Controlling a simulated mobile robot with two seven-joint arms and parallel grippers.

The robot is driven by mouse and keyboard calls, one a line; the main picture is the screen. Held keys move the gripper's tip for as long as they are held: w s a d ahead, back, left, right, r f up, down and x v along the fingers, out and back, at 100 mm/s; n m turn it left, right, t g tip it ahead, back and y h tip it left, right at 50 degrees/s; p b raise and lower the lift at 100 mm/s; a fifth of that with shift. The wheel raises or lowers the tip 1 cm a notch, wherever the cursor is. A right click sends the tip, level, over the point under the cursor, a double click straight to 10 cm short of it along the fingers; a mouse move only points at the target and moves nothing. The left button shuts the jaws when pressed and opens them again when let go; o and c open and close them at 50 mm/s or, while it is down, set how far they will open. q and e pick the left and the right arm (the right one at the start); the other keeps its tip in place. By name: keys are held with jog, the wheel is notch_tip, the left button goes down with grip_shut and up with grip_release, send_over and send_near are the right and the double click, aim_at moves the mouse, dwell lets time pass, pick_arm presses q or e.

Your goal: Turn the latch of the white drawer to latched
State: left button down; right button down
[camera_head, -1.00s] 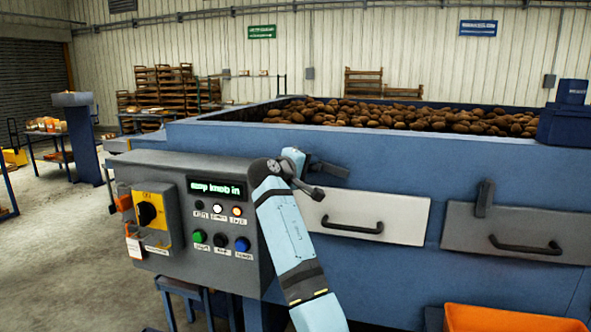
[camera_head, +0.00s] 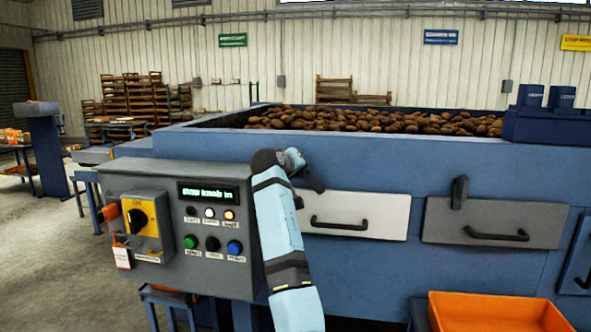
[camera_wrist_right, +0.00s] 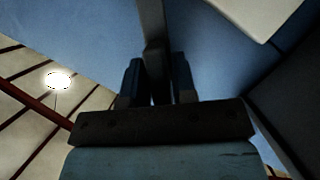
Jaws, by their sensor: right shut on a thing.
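The white drawer (camera_head: 375,210) is in the blue machine front, shut, with a black bar handle. Its dark latch (camera_head: 315,183) sits at the drawer's upper left, tilted down to the right, its upper part hidden by my right gripper (camera_head: 300,166). In the right wrist view, the right gripper (camera_wrist_right: 157,72) has its two fingers on either side of the grey latch bar (camera_wrist_right: 151,25), shut on it. My left gripper is not in view.
A control panel (camera_head: 150,178) with a yellow switch and buttons stands left of my arm. A grey drawer (camera_head: 440,222) with an upright latch (camera_head: 460,192) is to the right. An orange crate (camera_head: 490,300) is at lower right. Potatoes (camera_head: 380,121) fill the bin above.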

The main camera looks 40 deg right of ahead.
jog(key=m+t+y, duration=0.1)
jog(key=m, duration=0.1)
jog(key=shift+m, duration=0.3)
jog(key=shift+m+t+y+p, duration=0.45)
jog(key=shift+m+t+y, duration=0.35)
jog(key=shift+m, duration=0.5)
jog(key=c, duration=1.1)
grip_release()
jog(key=v, duration=0.4)
jog(key=b+v, duration=0.1)
jog(key=v, duration=0.4)
jog(key=b+v, duration=0.1)
jog(key=v, duration=0.4)
jog(key=shift+d+r, duration=0.15)
jog(key=shift+r, duration=0.1)
